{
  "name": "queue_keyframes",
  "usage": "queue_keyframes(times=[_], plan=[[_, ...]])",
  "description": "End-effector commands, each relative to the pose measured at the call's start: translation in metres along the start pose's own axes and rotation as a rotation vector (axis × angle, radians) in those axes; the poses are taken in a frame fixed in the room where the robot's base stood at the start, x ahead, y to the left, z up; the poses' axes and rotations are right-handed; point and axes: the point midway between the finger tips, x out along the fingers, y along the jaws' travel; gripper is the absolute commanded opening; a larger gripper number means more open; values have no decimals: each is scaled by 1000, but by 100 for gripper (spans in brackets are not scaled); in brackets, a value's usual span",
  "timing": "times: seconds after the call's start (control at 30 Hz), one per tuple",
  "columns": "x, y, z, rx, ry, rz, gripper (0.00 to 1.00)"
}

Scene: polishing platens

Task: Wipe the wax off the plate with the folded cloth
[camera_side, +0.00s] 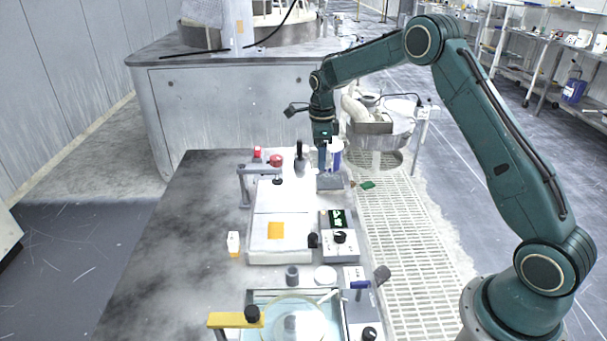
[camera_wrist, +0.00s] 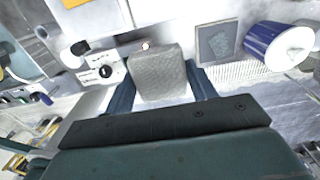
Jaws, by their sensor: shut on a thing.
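My gripper (camera_side: 323,170) is over the far right part of the bench. In the wrist view its two blue fingers (camera_wrist: 160,80) are shut on the folded cloth (camera_wrist: 158,70), a grey textured pad. In the side view I cannot clearly tell the cloth from the grey surface below the fingers. The pale plate (camera_side: 293,234) lies nearer the side camera, to the left of my gripper. In the wrist view part of the wax (camera_wrist: 75,3) shows at the top edge. The cloth is apart from the plate.
A control box with a knob (camera_side: 339,243) stands right of the plate. A blue-and-white tub (camera_wrist: 275,47) and a dark square pad (camera_wrist: 218,43) are near my gripper. A grey clamp (camera_side: 244,186) and a black-handled tool (camera_side: 299,160) stand behind the plate. The bench's left side is clear.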

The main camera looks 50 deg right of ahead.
Motion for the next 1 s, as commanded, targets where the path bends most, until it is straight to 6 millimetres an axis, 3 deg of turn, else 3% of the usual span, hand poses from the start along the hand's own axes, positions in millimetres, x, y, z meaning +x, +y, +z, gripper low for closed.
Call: queue_keyframes(times=[0.3, 0.5, 0.7, 1.0], plan=[[38, 66, 75, -8, 2, 1, 38], [56, 105, 108, -5, 1, 1, 38], [66, 126, 122, -2, 1, 0, 38], [68, 129, 125, 0, -1, -1, 38]])
